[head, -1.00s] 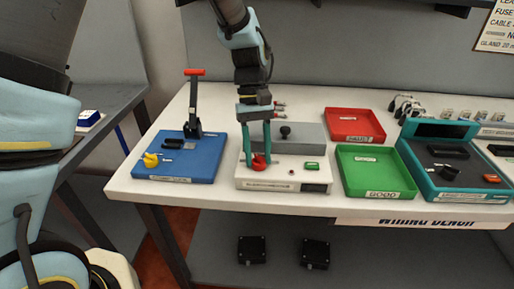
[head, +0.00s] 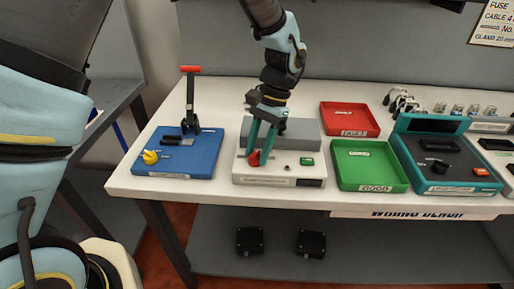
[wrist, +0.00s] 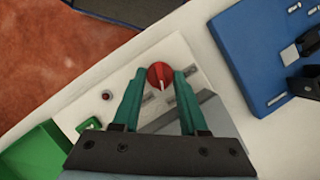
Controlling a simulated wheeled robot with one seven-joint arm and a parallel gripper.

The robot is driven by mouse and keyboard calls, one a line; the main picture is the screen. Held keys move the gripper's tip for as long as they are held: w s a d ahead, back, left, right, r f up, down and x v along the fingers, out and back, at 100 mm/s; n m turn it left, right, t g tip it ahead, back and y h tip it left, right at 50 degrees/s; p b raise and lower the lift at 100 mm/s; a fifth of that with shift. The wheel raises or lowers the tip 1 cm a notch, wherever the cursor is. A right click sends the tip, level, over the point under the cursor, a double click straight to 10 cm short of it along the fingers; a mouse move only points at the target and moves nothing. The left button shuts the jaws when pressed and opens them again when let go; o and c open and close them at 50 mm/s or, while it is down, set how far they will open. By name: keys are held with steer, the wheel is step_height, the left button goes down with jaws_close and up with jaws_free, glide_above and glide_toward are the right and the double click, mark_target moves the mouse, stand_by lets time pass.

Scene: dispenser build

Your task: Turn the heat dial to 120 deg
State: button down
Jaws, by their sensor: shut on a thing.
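The red heat dial (head: 254,159) sits on the front left of the white dispenser unit (head: 306,181). In the wrist view the dial (wrist: 160,74) is round and red with a white pointer line. My gripper (head: 261,152) reaches down from above with its teal fingers at the dial. In the wrist view my gripper (wrist: 160,78) has a finger on either side of the dial and is shut on it. The angle markings around the dial cannot be read.
A blue fixture (head: 190,167) with a red-handled lever (head: 190,69) stands to the left. A green tray (head: 370,177) and a red tray (head: 349,108) stand to the right. A teal case (head: 479,186) is farther right. The bench's front edge (head: 150,192) is close.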

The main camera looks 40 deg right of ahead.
steer(key=m+t, duration=0.1)
steer(key=m, duration=0.2)
steer(key=shift+s+m, duration=0.15)
steer(key=shift+m, duration=0.15)
steer(key=shift+s+m+t, duration=0.15)
steer(key=shift+m+t, duration=0.75)
steer(key=shift+m, duration=1)
steer(key=shift+c, duration=2.2)
jaws_free()
steer(key=b+v, duration=0.2)
steer(key=v, duration=0.8)
steer(key=shift+r+b, duration=0.35)
steer(key=shift+r, duration=0.05)
